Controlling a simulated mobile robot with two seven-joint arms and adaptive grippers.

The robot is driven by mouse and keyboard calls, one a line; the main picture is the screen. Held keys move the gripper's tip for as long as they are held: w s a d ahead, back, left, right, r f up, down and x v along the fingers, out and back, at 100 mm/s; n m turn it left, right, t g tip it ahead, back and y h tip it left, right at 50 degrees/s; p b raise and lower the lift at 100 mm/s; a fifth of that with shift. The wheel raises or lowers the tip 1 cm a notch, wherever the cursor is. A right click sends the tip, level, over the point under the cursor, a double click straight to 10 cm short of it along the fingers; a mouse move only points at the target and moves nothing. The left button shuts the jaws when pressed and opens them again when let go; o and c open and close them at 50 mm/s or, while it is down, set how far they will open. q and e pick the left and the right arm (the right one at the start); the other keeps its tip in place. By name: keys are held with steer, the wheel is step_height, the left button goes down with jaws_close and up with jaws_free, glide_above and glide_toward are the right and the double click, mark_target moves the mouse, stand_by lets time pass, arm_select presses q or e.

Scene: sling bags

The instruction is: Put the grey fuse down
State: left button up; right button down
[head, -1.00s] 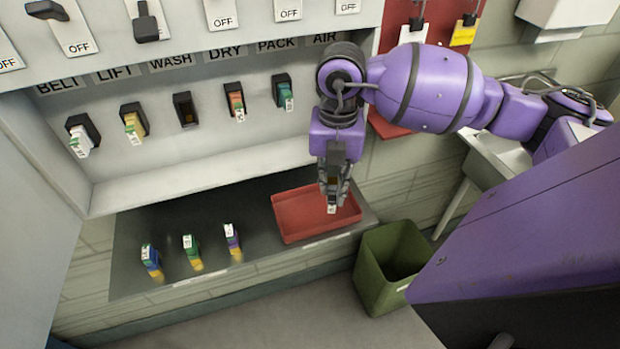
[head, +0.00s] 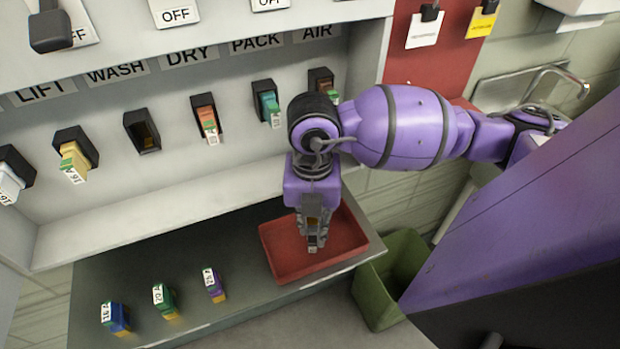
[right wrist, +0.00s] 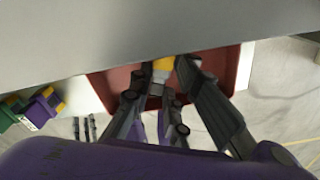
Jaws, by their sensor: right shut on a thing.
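My right gripper (head: 313,243) points down over the red tray (head: 276,264) on the dark shelf. It is shut on the grey fuse, which is mostly hidden by the fingers in the head view. In the right wrist view a small grey fuse (right wrist: 157,89) with a yellow end shows between the fingertips, with the red tray (right wrist: 108,92) behind it. I cannot tell whether the fuse touches the tray floor. No other thing shows in the tray. My left gripper is not in view.
Blue (head: 116,318), green (head: 165,301) and purple (head: 215,285) fuses stand on the shelf left of the tray. The WASH socket (head: 142,131) is empty; the neighbouring sockets hold fuses. A green bin (head: 372,300) stands below, right of the tray.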

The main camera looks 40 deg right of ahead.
mark_target(312, 228)
steer(key=shift+d, duration=0.1)
steer(key=shift+s+a+r, duration=0.1)
steer(key=shift+s+a, duration=0.1)
steer(key=shift+s, duration=0.05)
steer(key=shift+a, duration=0.1)
steer(key=c, duration=1.7)
jaws_free()
steer(key=shift+o, duration=0.2)
step_height(312, 228, up, 12)
steer(key=shift+w+d+p, duration=0.2)
steer(key=shift+p, duration=0.2)
